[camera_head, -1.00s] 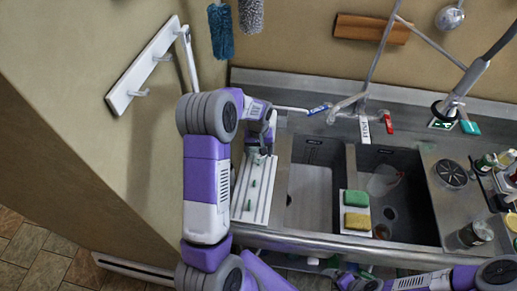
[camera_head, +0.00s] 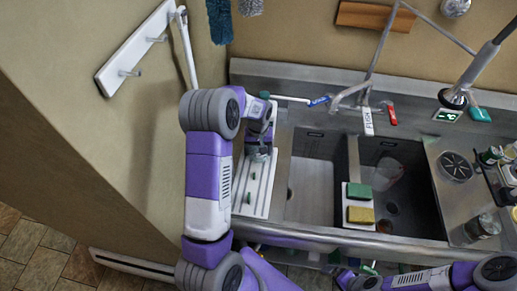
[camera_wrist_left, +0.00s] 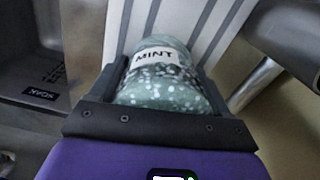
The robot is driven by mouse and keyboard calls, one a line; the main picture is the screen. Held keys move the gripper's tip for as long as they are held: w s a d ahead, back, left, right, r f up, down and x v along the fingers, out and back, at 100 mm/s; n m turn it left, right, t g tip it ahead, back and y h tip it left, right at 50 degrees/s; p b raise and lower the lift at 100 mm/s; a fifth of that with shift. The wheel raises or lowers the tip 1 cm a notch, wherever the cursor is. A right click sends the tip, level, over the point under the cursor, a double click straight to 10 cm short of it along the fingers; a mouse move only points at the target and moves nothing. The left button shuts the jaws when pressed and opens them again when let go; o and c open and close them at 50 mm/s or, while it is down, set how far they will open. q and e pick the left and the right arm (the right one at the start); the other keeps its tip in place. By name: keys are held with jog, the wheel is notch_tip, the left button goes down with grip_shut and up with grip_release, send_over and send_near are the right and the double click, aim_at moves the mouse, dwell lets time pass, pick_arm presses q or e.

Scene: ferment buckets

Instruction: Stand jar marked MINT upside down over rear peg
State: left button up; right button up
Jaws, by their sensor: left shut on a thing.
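The jar marked MINT (camera_wrist_left: 163,80) is a speckled green-grey glass jar with a white label, seen close up in the left wrist view. My left gripper (camera_head: 258,154) is shut on it, with one finger on each side. In the head view the gripper and jar are over the back part of the white ribbed draining board (camera_head: 265,200), left of the sink. Small green pegs (camera_head: 249,197) stand on the board in front of the gripper. The gripper and jar hide the board's rear, so I cannot tell the jar's height over a peg.
The double sink (camera_head: 310,190) is right of the board, with a green sponge (camera_head: 360,191) and a yellow sponge (camera_head: 360,214) on a divider caddy. A blue-ended brush (camera_head: 319,101) lies behind. A wall hook rail (camera_head: 135,48) is at the left.

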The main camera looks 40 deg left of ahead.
pick_arm(q)
jog(key=shift+f+b, duration=0.35)
jog(key=shift+f, duration=0.15)
jog(key=o, duration=1.1)
jog(key=shift+r, duration=0.15)
jog(key=shift+r+p, duration=0.7)
jog(key=shift+r, duration=0.15)
jog(key=shift+r, duration=0.15)
jog(key=shift+r+p, duration=0.65)
jog(key=shift+r, duration=0.25)
jog(key=shift+r, duration=0.1)
jog(key=shift+r+p, duration=0.7)
jog(key=shift+r, duration=0.2)
